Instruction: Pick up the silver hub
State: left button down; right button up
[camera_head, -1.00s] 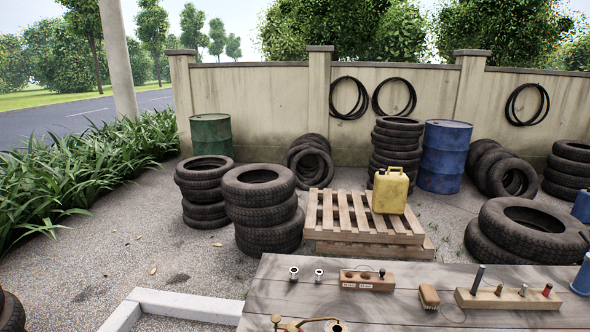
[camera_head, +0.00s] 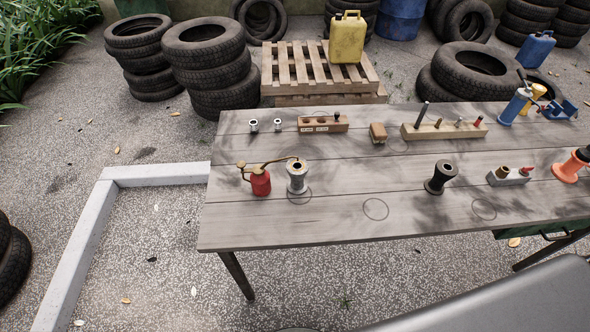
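The silver hub (camera_head: 297,177) stands upright near the left end of the wooden table (camera_head: 330,221). It is a spool-shaped metal piece with a dark bore in its top. A red oil can (camera_head: 261,182) stands close to its left, and the can's thin spout reaches over toward the hub's top. A black hub (camera_head: 440,177) of similar shape stands farther right on the table. Neither of my grippers shows in the view.
Two small silver parts (camera_head: 266,125), a wooden block with holes (camera_head: 323,123), a brush (camera_head: 378,132) and a peg rack (camera_head: 443,130) line the back edge. An orange hub (camera_head: 572,165) is at right. The table's front left is clear. Tires and a pallet (camera_head: 318,70) stand behind.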

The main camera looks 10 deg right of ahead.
aim_at(297, 186)
jog(key=u, duration=1.85)
jog(key=k, duration=1.8)
jog(key=z, duration=2.1)
